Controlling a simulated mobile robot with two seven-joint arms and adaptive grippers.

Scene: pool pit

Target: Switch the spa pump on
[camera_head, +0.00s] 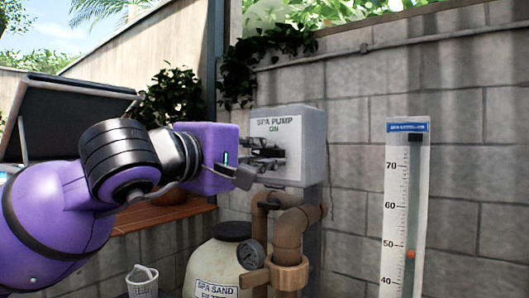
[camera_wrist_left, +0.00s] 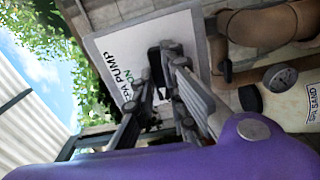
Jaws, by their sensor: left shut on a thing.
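The spa pump box (camera_head: 313,150) is a grey box on the block wall, with a white front plate reading "SPA PUMP" and a green "ON" below it. The plate (camera_wrist_left: 105,45) also shows in the left wrist view, turned on its side. My left gripper (camera_head: 274,157) reaches in from the left, right at the plate under the "ON" label. In the left wrist view its fingers (camera_wrist_left: 163,85) are shut on a dark switch handle (camera_wrist_left: 155,62) at the plate. The fingers hide most of the handle, so I cannot tell its position. My right gripper is not in view.
Brown pipes (camera_head: 290,225) and a round gauge (camera_head: 251,254) are just below the box. A cream sand filter tank (camera_head: 212,262) stands below my arm. A tall thermometer board (camera_head: 405,210) stands to the right, and a white cup (camera_head: 142,280) at lower left.

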